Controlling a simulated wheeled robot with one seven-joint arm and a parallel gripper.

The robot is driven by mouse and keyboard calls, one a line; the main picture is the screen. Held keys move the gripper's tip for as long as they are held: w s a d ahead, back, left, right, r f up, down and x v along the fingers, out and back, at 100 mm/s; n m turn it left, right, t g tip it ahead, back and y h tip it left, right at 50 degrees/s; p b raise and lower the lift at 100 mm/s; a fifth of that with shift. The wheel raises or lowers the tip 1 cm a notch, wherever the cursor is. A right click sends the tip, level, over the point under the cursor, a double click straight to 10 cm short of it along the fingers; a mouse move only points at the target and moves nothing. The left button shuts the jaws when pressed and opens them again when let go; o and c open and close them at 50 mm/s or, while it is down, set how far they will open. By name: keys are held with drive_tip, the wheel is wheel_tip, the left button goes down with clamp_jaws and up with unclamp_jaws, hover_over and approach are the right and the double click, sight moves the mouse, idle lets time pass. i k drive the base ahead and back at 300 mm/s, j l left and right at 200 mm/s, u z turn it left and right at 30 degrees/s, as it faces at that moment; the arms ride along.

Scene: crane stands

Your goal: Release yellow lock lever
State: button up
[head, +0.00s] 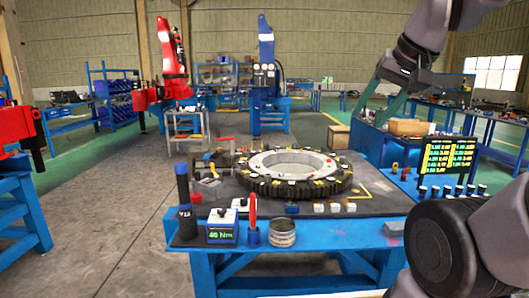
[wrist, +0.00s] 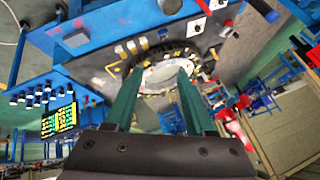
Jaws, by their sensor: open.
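A dark toothed ring with a pale inner ring (head: 262,187) lies on the workbench in the head view. Small yellow, white and red parts sit around its top. They are too small for me to tell which is the yellow lock lever. My gripper (head: 371,116) is high at the upper right of the head view, above and apart from the bench. Its two green fingers are spread with nothing between them. In the wrist view my gripper (wrist: 156,76) points toward the ring (wrist: 138,62), and the fingers cover part of it.
The blue workbench (head: 320,235) carries a torque display (head: 222,226), a red-handled tool (head: 253,212), a round tin (head: 282,234) and several white blocks along its front. A number screen (head: 449,155) stands at the right. Red (head: 172,62) and blue (head: 266,48) machines stand behind. Open floor lies left of the bench.

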sight(216, 176)
drive_tip(key=i+j, duration=0.25)
drive_tip(key=i, duration=0.15)
drive_tip(key=i+j, duration=0.25)
drive_tip(key=i, duration=0.15)
